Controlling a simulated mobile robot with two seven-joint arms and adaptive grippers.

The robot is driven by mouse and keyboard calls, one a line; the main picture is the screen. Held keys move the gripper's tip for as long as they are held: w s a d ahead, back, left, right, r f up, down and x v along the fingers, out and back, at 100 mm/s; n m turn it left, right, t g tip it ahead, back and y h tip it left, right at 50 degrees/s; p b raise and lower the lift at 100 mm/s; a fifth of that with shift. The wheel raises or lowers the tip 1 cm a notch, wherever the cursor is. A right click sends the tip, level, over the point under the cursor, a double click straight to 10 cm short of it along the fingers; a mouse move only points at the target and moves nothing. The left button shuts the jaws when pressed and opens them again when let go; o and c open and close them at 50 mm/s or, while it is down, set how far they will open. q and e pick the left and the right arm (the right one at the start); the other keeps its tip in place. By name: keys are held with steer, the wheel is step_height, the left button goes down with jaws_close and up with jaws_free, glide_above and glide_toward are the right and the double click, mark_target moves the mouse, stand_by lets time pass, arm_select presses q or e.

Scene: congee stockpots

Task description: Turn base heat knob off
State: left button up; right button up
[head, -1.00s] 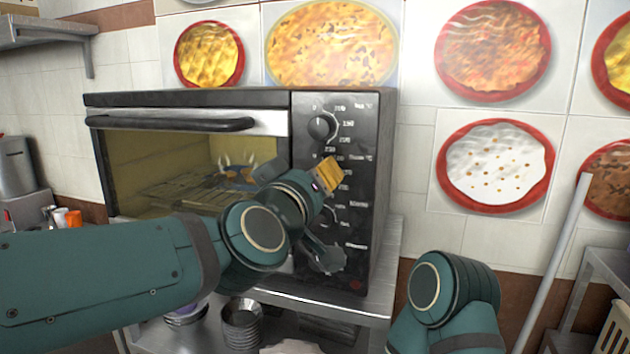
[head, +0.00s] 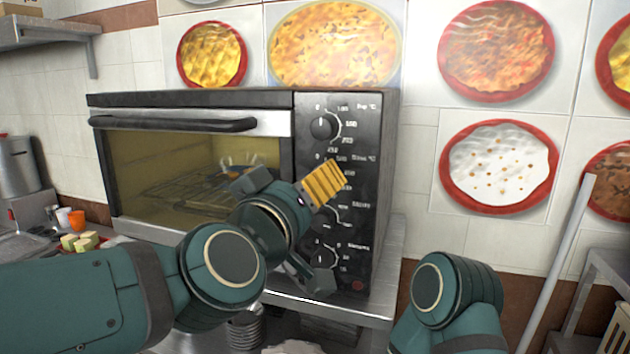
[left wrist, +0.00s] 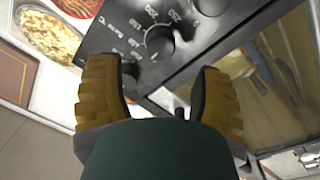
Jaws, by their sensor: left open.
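The black oven's control panel (head: 370,150) carries a column of knobs. The top knob (head: 324,127) is in clear view. The base heat knob seems to be the one below it, but my left gripper (head: 322,185) hides it in the head view. A lower knob (head: 322,257) shows below the hand. In the left wrist view a round dark temperature knob (left wrist: 160,43) lies just beyond and between the yellow-padded fingertips of my open left gripper (left wrist: 157,72). I cannot tell for certain which heat knob it is. No grip on it shows. My right gripper is out of view.
The oven's glass door (head: 150,175) is shut, with a handle (head: 175,123) across its top. The oven stands on a metal table (head: 385,290). Pale food pieces (head: 75,242) and cups (head: 76,218) are at the left. Free room lies right of the oven.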

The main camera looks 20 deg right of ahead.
arm_select(q)
steer(key=v, duration=0.7)
steer(key=shift+a, duration=0.1)
steer(key=w+a+f+g+y, duration=0.2)
steer(key=w+f, duration=0.1)
steer(key=f, duration=0.8)
steer(key=w+a+f+g+y, duration=0.2)
steer(key=w+f, duration=0.2)
steer(key=f, duration=0.7)
steer(key=w+a+f+g+y, duration=0.1)
steer(key=w+a+f, duration=0.2)
steer(key=f, duration=0.8)
steer(key=s+a+f+n+g+y, duration=0.1)
steer(key=s+a+f+g, duration=0.15)
steer(key=f, duration=0.55)
steer(key=s+a+f+g+y, duration=0.1)
steer(key=s+a+f+g, duration=0.15)
steer(key=f, duration=0.55)
steer(key=s+a+f+n+g, duration=0.1)
steer(key=s+a+f+g, duration=0.2)
steer(key=s+f, duration=0.8)
steer(key=shift+s+a+f, duration=0.15)
steer(key=shift+a+f, duration=0.65)
steer(key=shift+a, duration=0.1)
